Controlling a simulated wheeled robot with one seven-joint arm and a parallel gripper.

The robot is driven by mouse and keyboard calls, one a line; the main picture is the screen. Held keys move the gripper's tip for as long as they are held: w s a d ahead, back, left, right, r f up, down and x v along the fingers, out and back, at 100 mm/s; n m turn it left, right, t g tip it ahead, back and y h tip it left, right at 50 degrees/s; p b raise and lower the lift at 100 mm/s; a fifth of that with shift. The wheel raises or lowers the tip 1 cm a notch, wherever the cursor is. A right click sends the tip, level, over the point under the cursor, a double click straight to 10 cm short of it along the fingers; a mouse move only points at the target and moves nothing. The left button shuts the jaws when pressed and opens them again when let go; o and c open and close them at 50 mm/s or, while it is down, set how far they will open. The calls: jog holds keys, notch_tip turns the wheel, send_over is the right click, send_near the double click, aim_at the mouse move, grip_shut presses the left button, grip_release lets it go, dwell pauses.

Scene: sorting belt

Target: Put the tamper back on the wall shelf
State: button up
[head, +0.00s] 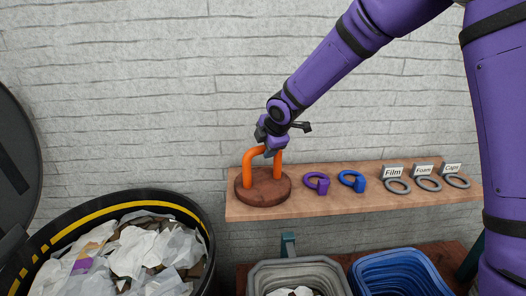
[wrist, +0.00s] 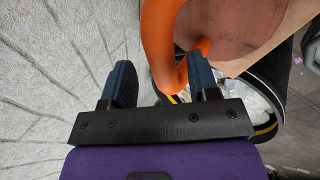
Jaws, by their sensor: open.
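The tamper, a round brown disc with an orange loop handle (head: 264,188), stands upright on the wooden wall shelf (head: 335,196), at its left end. My gripper (head: 270,151) is at the top of the handle. In the wrist view my gripper's jaws (wrist: 163,82) are open, and the orange handle (wrist: 160,40) shows in the gap between them, close to the right finger. The tamper's disc (wrist: 228,25) is partly hidden there. I cannot tell whether a finger touches the handle.
A purple ring (head: 318,182) and a blue ring (head: 352,180) lie right of the tamper. Grey rings with signs Film (head: 393,172), Foam (head: 424,169) and Caps (head: 453,168) follow. Below are a round bin (head: 172,201) of scraps, a grey crate (head: 300,268) and a blue crate (head: 402,260).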

jog(key=v, duration=0.7)
jog(key=shift+s+r, duration=0.25)
jog(key=shift+d, duration=0.15)
jog(key=s+d+r+m+h, duration=0.2)
jog(key=s+d+r+m, duration=0.3)
jog(key=s+d, duration=0.25)
jog(key=s+d+r+m+h, duration=0.1)
jog(key=s+d+r+m, duration=0.3)
jog(key=s+d+m, duration=0.6)
jog(key=s+m, duration=0.2)
jog(key=s, duration=0.5)
jog(key=s+d+m+g, duration=0.1)
jog(key=s+d+m, duration=0.3)
jog(key=s, duration=0.7)
jog(key=shift+r+m, duration=0.4)
jog(key=shift+m, duration=0.4)
jog(key=shift+s, duration=0.1)
